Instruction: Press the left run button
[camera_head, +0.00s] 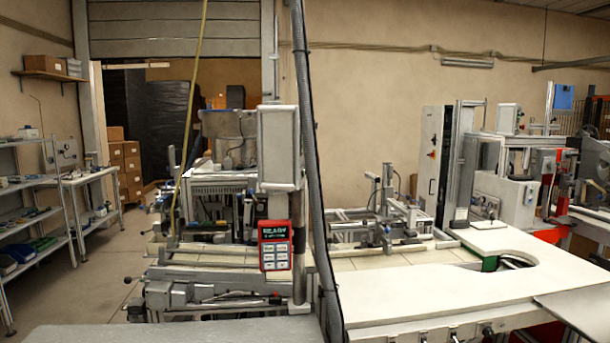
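A red control box (275,245) hangs on a grey post just left of the picture's middle. Its dark screen (275,234) shows green lettering that seems to read "READY". Below the screen are several small pale buttons (275,253) in rows; their labels are too small to read, so I cannot tell which is the left run button. Small knobs or switches (453,335) also sit along the front edge of the white machine table (430,289) at the lower right. My gripper is not in view.
A thick grey conduit (308,150) runs down just right of the red box. Machine rails and fittings (190,292) lie below it. A flat grey surface (180,335) fills the lower left edge. Metal shelves (30,215) stand at far left, with open floor (105,260) beside them.

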